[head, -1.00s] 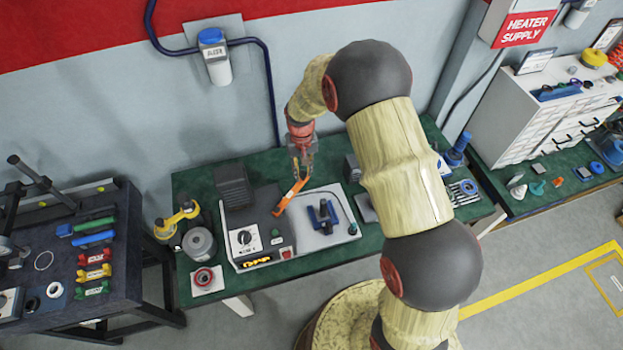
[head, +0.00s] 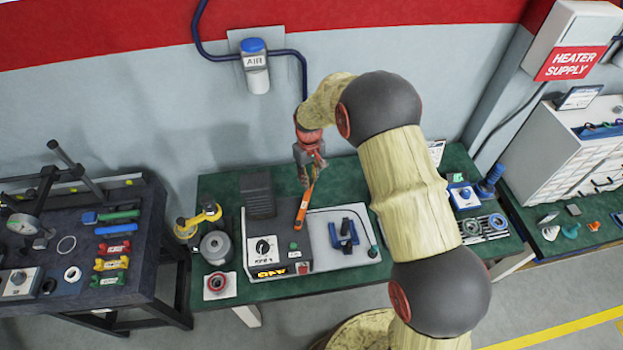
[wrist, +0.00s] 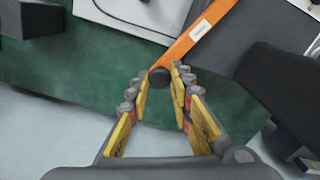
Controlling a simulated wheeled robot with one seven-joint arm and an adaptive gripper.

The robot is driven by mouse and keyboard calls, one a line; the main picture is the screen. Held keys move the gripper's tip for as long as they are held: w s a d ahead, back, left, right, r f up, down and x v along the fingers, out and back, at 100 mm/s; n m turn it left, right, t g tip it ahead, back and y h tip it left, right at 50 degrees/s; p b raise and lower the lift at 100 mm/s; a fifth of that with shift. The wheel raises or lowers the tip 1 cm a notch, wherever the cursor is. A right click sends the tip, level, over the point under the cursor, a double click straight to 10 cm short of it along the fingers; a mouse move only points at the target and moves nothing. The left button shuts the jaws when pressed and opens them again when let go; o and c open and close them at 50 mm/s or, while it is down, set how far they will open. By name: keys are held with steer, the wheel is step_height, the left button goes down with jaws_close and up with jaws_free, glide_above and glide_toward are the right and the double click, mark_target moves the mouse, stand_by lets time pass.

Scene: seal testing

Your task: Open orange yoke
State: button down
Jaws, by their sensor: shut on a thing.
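The orange yoke (head: 304,208) is a flat bar with a small white label. Its near end is over the grey tester (head: 277,232), and it slants up toward the back right. In the wrist view the yoke (wrist: 205,33) ends in a round black knob (wrist: 160,78). My gripper (head: 309,181) is at the yoke's far end. In the wrist view the yellow-padded fingers of my gripper (wrist: 161,74) are shut on the knob, one on each side. The yoke's pivot is hard to make out.
A blue clamp-like part (head: 345,232) stands on the light plate right of the yoke. A dark ribbed block (head: 258,194) is left of it. A grey cylinder (head: 216,247) and a yellow-handled tool (head: 198,220) stand further left on the green bench (head: 230,182).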

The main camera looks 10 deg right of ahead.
steer(key=c, duration=1.6)
jaws_free()
step_height(320, 180, up, 12)
steer(key=shift+f, duration=0.1)
steer(key=s+d+r+m+t+b, duration=0.1)
steer(key=s+d+r+t+b, duration=0.1)
steer(key=s, duration=0.9)
steer(key=s+d+r+m+t+b, duration=0.1)
steer(key=s+d+r+m+b, duration=0.1)
steer(key=s+b, duration=0.4)
steer(key=s+d+r+m+t+b, duration=0.1)
steer(key=s+d+r+b, duration=0.3)
steer(key=s, duration=1.3)
steer(key=shift+d+r+t+b, duration=0.15)
steer(key=shift+d+t+b, duration=0.3)
steer(key=shift+t, duration=0.35)
